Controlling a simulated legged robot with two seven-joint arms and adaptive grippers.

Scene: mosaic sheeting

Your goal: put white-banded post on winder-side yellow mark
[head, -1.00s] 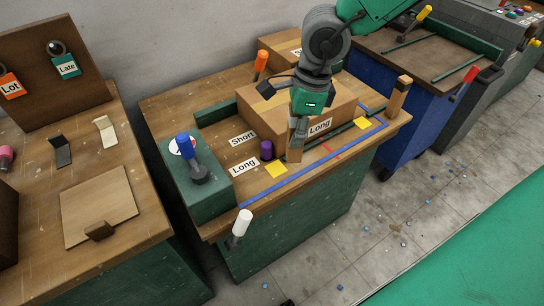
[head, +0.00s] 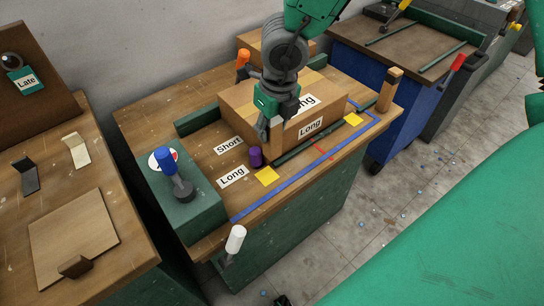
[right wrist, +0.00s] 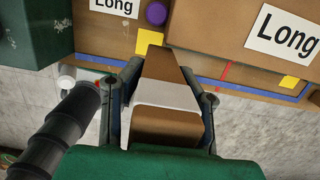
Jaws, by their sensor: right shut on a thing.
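My right gripper (head: 268,132) is shut on the white-banded post (right wrist: 168,95), a square wooden post with a broad white band that shows clearly in the right wrist view. In the head view the post (head: 277,148) is mostly hidden by the fingers; its lower part shows in front of the cardboard box. One yellow mark (head: 266,176) lies near the Long label at the left; the post's far end overlaps this mark (right wrist: 150,40) in the right wrist view. I cannot tell the gap below the post. Another yellow mark (head: 353,119) lies farther right.
A purple cylinder (head: 255,156) stands close left of the post. The cardboard box (head: 246,105) is right behind. Another wooden post (head: 390,90) stands at the table's right end. A blue-handled lever (head: 168,165) rises from the green block. Blue tape (head: 290,190) runs along the front.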

